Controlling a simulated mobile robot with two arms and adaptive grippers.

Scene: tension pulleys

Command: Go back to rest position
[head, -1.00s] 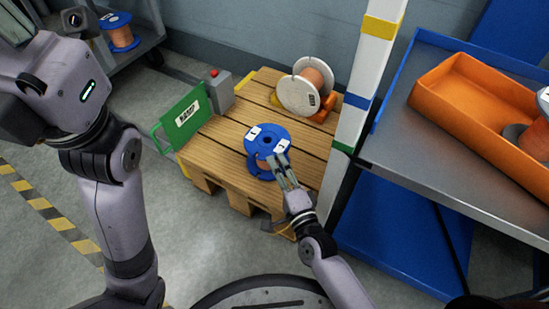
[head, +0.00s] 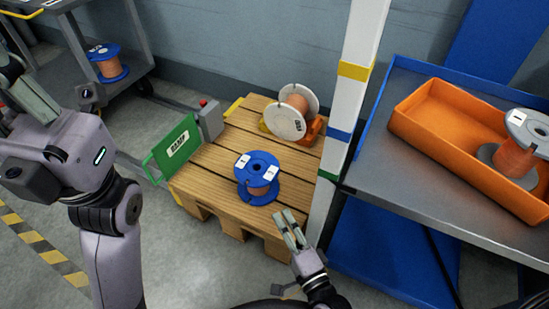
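My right gripper (head: 289,222) is at the front right edge of the wooden pallet, in front of and apart from the blue spool (head: 258,178). Its two fingers look parallel with a narrow gap between them and hold nothing. The blue spool of copper-coloured wire stands upright on the pallet. My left arm rises on the left side, and its gripper (head: 22,98) shows partly at the left edge, cut off by the frame. I cannot tell how far its fingers are apart.
The pallet (head: 208,160) also bears a white spool (head: 292,112) on its side in an orange holder. A green sign (head: 178,145) stands left, a striped post (head: 345,125) right. A metal table (head: 375,160) holds an orange tray (head: 420,130) with a grey spool (head: 520,145).

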